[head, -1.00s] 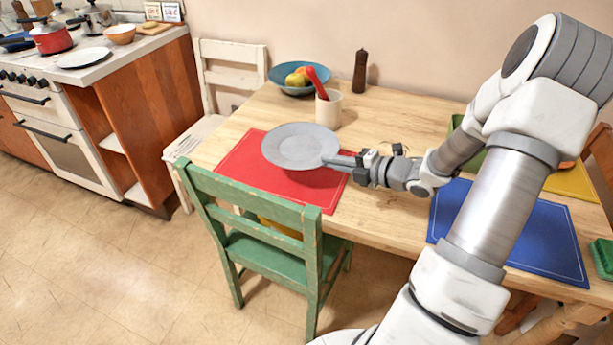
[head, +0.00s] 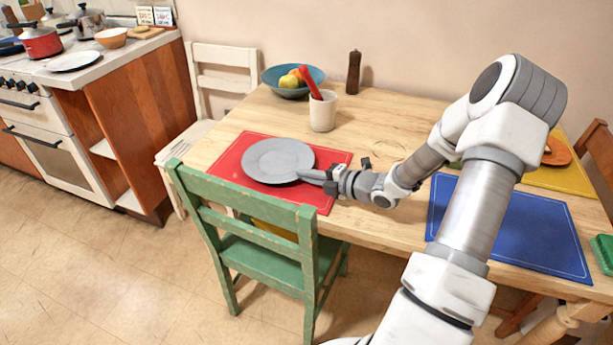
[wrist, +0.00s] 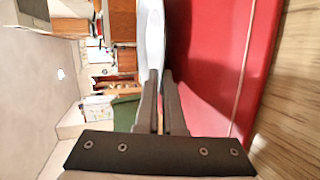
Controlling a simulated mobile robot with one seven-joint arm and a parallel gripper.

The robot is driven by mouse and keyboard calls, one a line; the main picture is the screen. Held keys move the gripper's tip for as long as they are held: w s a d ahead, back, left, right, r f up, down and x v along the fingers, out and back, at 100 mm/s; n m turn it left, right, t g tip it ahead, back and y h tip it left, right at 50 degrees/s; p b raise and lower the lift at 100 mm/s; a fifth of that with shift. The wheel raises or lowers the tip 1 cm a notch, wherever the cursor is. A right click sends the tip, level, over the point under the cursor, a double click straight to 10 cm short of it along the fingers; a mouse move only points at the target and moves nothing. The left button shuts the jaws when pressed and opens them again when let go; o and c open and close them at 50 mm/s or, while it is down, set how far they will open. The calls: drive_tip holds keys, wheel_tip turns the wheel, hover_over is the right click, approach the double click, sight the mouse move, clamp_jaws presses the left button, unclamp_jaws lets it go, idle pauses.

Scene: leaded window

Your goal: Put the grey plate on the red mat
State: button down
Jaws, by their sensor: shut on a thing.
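The round grey plate (head: 278,160) is level over the red mat (head: 325,202), within the mat's outline towards its left and middle. My gripper (head: 306,175) is shut on the plate's right rim and reaches in from the right. In the wrist view the plate (wrist: 151,40) shows nearly edge-on between the fingers (wrist: 158,95), with the red mat (wrist: 215,50) close beside it and a shadow on the mat. I cannot tell whether the plate touches the mat.
A white cup (head: 323,112) with a red-handled item stands behind the mat. A blue fruit bowl (head: 290,90) and a dark pepper mill (head: 353,72) are further back. A green chair (head: 262,250) stands at the front edge. A blue mat (head: 515,225) lies right.

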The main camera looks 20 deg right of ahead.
drive_tip(key=shift+f, duration=0.1)
drive_tip(key=c, duration=1.3)
unclamp_jaws()
drive_tip(key=p+v, duration=0.2)
drive_tip(key=v, duration=1)
